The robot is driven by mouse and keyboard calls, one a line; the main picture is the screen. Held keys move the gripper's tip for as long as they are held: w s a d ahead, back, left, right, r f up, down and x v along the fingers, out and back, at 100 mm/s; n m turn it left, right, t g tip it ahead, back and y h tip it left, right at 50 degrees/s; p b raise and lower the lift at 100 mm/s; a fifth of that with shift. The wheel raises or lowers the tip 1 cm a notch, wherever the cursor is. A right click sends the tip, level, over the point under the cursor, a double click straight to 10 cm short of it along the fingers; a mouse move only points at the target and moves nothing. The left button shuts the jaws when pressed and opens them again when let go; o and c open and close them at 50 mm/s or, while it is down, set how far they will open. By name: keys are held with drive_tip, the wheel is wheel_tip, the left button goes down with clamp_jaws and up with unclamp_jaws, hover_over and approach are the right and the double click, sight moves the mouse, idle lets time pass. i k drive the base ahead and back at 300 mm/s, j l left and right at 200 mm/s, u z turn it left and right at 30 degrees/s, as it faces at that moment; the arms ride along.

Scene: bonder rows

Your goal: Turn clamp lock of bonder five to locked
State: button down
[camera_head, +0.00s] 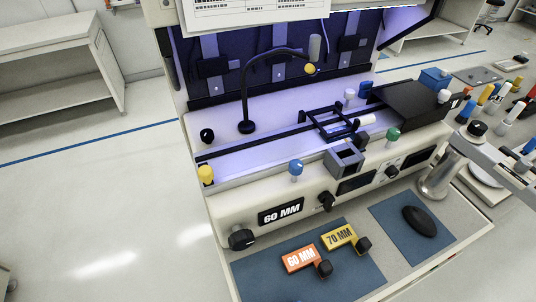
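A cream bonder (232,209) with a "60 MM" label (281,212) on its front fills the middle of the head view. Its front has a black knob (326,201) right of the label, another black knob (392,172) further right, and a round black knob (241,239) at the lower left corner. I cannot tell which of these is the clamp lock, nor its setting. No bonder number is readable. My gripper is not in view.
An orange "60 MM" block (299,258) and a yellow "70 MM" block (338,238) lie on a blue mat (258,288). A black mouse (420,221) lies to their right. Coloured-capped items crowd the right side. Open floor (90,215) lies left, with a bench (50,57) beyond.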

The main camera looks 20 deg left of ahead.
sight(326, 197)
drive_tip(key=k+j, duration=0.1)
drive_tip(key=j, duration=0.3)
drive_tip(key=k+j+z, duration=0.1)
drive_tip(key=j, duration=0.25)
drive_tip(key=k+j, duration=0.1)
drive_tip(key=j, duration=0.3)
drive_tip(key=k+j, duration=0.1)
drive_tip(key=j, duration=0.25)
drive_tip(key=k+j+z, duration=0.1)
drive_tip(key=j, duration=0.25)
drive_tip(key=k+j, duration=0.1)
drive_tip(key=j, duration=0.3)
drive_tip(key=i+l+z, duration=0.1)
drive_tip(key=l+z, duration=0.35)
drive_tip(key=i+l+z, duration=0.15)
drive_tip(key=l+z, duration=0.25)
